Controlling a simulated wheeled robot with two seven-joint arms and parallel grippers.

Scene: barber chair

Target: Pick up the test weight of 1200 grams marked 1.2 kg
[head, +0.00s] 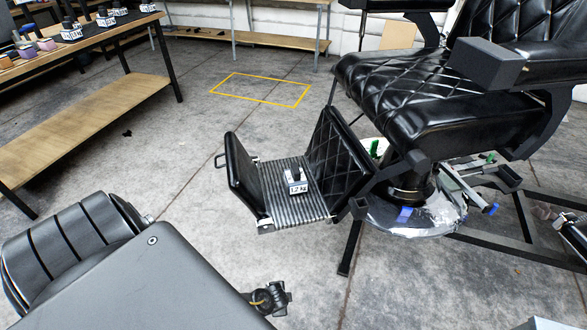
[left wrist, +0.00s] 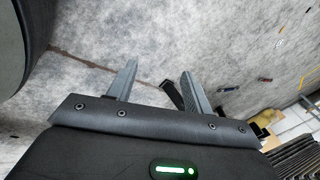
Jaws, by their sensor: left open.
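The test weight (head: 296,186) is a small dark block with a white label reading 1.2 kg. It stands on the ribbed metal footrest (head: 285,205) of the barber chair, between two black padded panels. My left gripper (left wrist: 158,88) shows in the left wrist view with its two grey fingers apart and nothing between them. Grey floor lies behind the fingers, and the weight cannot be made out there. I cannot pick out the left gripper's fingers in the head view. My right gripper is in neither view.
The black barber chair (head: 410,95) stands at the right, with dark frame bars (head: 350,245) low beside its round base. A wooden workbench (head: 110,32) at the upper left carries several dark labelled weights. Open concrete floor (head: 190,150) lies left of the footrest.

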